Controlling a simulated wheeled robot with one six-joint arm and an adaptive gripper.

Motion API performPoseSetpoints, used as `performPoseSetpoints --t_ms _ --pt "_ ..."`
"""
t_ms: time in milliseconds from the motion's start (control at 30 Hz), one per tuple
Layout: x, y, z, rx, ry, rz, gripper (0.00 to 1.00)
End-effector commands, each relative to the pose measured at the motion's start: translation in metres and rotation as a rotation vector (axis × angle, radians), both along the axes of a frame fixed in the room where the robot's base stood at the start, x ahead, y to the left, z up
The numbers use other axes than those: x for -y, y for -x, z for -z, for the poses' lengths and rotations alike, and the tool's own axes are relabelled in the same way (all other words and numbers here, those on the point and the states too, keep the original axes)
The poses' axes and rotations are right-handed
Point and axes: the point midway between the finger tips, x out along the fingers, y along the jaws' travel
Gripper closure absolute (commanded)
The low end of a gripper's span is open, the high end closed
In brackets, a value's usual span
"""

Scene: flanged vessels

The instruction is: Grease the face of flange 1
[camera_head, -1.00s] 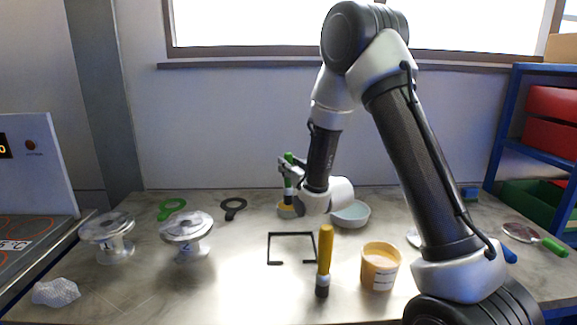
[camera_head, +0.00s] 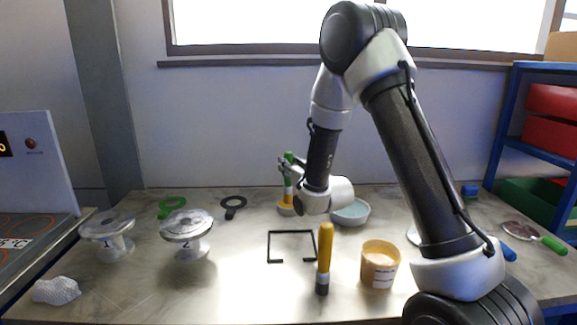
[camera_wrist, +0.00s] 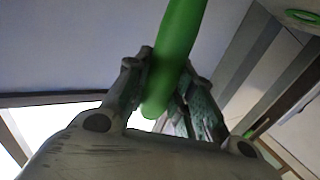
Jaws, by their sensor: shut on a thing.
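Flange 1 (camera_head: 107,224) is a metal spool with a round upper plate and a "1" label, upright at the left of the bench. My gripper (camera_head: 288,169) is shut on the green-handled brush (camera_head: 288,155), well to the right of flange 1 and farther back. The green handle (camera_wrist: 176,55) also shows between my fingers in the wrist view. The brush's yellowish lower part (camera_head: 288,196) points down at a small shallow dish (camera_head: 285,210). I cannot tell whether its tip touches the dish. The wrist view does not show the tip.
Flange 2 (camera_head: 186,224) stands right of flange 1. Green (camera_head: 171,207) and black (camera_head: 233,206) ring tools lie behind. A black bracket (camera_head: 291,232), a yellow-handled tool (camera_head: 324,258), an open tub (camera_head: 380,265) and a pale bowl (camera_head: 351,213) occupy the middle. A crumpled cloth (camera_head: 56,291) lies front left.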

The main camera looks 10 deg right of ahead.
Motion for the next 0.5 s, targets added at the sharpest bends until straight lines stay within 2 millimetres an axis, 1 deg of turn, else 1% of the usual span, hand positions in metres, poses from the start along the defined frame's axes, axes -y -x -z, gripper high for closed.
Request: performPoseSetpoints --t_ms 167,267,500 --pt "0.0 0.0 0.002 -0.004 0.001 0.0 1.0" --pt "0.0 0.0 -0.001 -0.004 0.001 0.0 1.0" --pt "0.0 0.0 -0.022 0.0 0.0 0.0 1.0"
